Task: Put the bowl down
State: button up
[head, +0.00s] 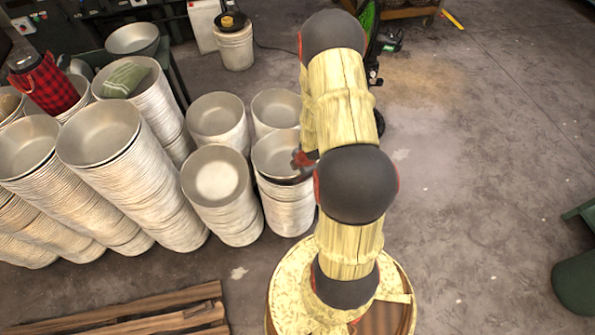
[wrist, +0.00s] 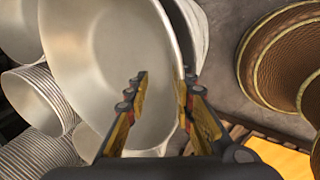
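My gripper (wrist: 165,78) is at the rim of a pale metal bowl (wrist: 95,60) in the wrist view. The left finger is over the bowl's inside, and the right finger is at the rim's outer side. The fingers are apart, with a visible gap between the left finger and the rim. In the head view this bowl (head: 275,152) is at the top of a stack (head: 288,208) just left of my arm. A dark band shows under its right side; I cannot tell whether it rests fully on the stack. My arm hides most of the gripper there.
Several tall bowl stacks (head: 150,190) stand close together to the left. One bowl holds a green cloth (head: 125,80); a red plaid item (head: 45,85) is at far left. Wooden slats (head: 150,312) lie at the front left. The floor to the right (head: 490,170) is mostly clear.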

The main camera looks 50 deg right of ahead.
jog(key=shift+r, duration=0.1)
jog(key=shift+r+p, duration=0.6)
jog(key=shift+p, duration=0.1)
jog(key=p+v, duration=0.5)
jog(key=v, duration=0.7)
jog(key=w+a+r+m+h, duration=0.15)
jog(key=a+r+m, duration=0.25)
jog(key=r, duration=0.9)
jog(key=w+a+r+m+h, duration=0.1)
jog(key=w+a+r+m, duration=0.25)
jog(key=r, duration=0.85)
jog(key=s+a+r+m+t+y, duration=0.1)
jog(key=s+a+r+m, duration=0.2)
jog(key=s+a+r, duration=0.3)
jog(key=s+a+r+m+t+y, duration=0.1)
jog(key=s+a+r+m, duration=0.3)
jog(key=a, duration=0.9)
jog(key=s+r+y, duration=0.1)
jog(key=s+r, duration=0.2)
jog(key=r, duration=0.2)
jog(key=shift+s+y, duration=0.1)
jog(key=shift+y, duration=0.15)
